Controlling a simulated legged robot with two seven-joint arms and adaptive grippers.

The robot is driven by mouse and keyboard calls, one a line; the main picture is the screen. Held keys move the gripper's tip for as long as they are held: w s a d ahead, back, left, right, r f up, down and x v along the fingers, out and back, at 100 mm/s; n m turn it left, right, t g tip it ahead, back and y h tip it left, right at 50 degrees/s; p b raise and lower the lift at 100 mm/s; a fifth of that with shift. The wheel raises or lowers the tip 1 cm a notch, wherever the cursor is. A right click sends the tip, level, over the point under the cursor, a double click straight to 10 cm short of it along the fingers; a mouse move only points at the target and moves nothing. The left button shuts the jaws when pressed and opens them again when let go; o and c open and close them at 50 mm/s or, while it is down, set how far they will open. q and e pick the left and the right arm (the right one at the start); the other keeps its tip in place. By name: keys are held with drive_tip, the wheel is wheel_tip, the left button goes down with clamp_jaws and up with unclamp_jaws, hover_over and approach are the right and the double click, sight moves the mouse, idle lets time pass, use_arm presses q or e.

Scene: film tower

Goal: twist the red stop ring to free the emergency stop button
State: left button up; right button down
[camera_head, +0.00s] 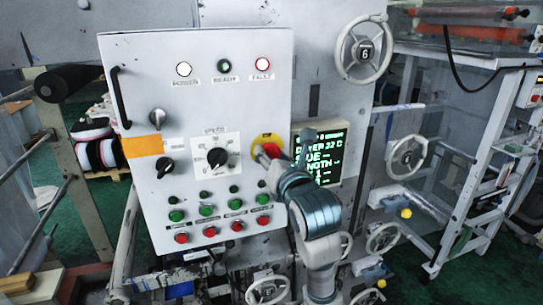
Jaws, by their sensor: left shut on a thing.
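The red emergency stop button with its stop ring (267,150) sits on a yellow round plate (257,140) at the right of the light grey control panel. My left gripper (275,163) is at the red ring, shut on it. The gripper and its wrist cover the lower right of the ring, so the fingers' exact hold is hard to see. My arm comes up from the bottom of the view. My right gripper is not in view.
The panel (130,70) also carries a speed dial (217,157), black knobs, and rows of green and red buttons (207,210). A screen with green text (325,140) is just right of my gripper. Handwheel 6 (363,50) is at upper right. A white cart (470,200) stands at right.

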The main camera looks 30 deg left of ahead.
use_arm(q)
drive_tip(key=m, duration=0.4)
drive_tip(key=shift+m, duration=1.7)
